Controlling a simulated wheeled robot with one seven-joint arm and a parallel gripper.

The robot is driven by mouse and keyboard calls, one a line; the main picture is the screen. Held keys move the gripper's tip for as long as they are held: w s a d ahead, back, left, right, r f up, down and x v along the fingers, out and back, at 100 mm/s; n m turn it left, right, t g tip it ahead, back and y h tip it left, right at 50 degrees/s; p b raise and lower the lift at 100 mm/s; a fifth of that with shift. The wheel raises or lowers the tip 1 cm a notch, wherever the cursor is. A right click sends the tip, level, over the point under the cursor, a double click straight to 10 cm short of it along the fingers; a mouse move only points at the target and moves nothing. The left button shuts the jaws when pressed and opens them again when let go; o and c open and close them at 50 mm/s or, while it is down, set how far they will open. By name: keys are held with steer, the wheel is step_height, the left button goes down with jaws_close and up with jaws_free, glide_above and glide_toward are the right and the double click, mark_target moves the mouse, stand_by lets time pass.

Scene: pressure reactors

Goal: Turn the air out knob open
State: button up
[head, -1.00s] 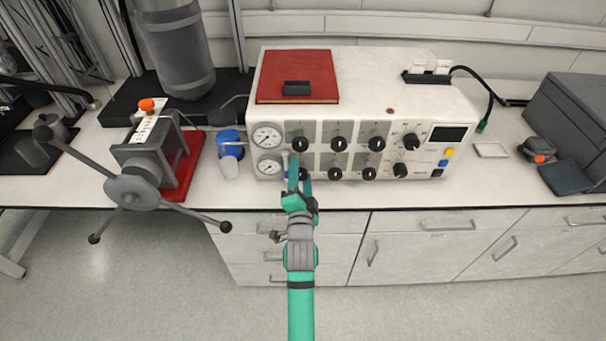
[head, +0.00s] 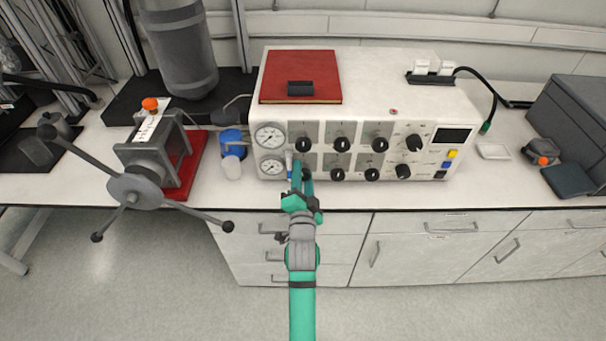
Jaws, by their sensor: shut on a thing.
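The white control box (head: 425,88) stands on the bench with two rows of black knobs and two round gauges on its front. My gripper (head: 303,175) is at the leftmost knob of the lower row (head: 306,174), just right of the lower gauge (head: 271,167). Its green fingers are shut on that knob and hide most of it. The knob's label and pointer cannot be read. The upper-left knob (head: 303,145) is directly above my fingers and uncovered. The other lower knobs, such as the second one (head: 337,174), are clear of my gripper.
A red book (head: 315,68) with a small black object lies on the box. Left are a blue-capped bottle (head: 232,155) and a grey device with long crank handles (head: 135,190). A grey case (head: 575,110) stands at right. Drawers are below the bench edge.

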steer(key=shift+d+n, duration=0.3)
steer(key=shift+n, duration=0.5)
steer(key=n, duration=0.5)
steer(key=shift+s+a+n, duration=0.1)
steer(key=shift+a+n, duration=0.1)
steer(key=shift+n, duration=0.1)
steer(key=n, duration=0.2)
steer(key=shift+n, duration=0.4)
steer(key=n, duration=0.3)
steer(key=shift+n, duration=0.3)
steer(key=n, duration=0.2)
steer(key=shift+n, duration=0.4)
steer(key=shift+d+n, duration=0.2)
steer(key=shift+n, duration=1)
steer(key=shift+a+n, duration=0.2)
steer(key=shift+n, duration=1.5)
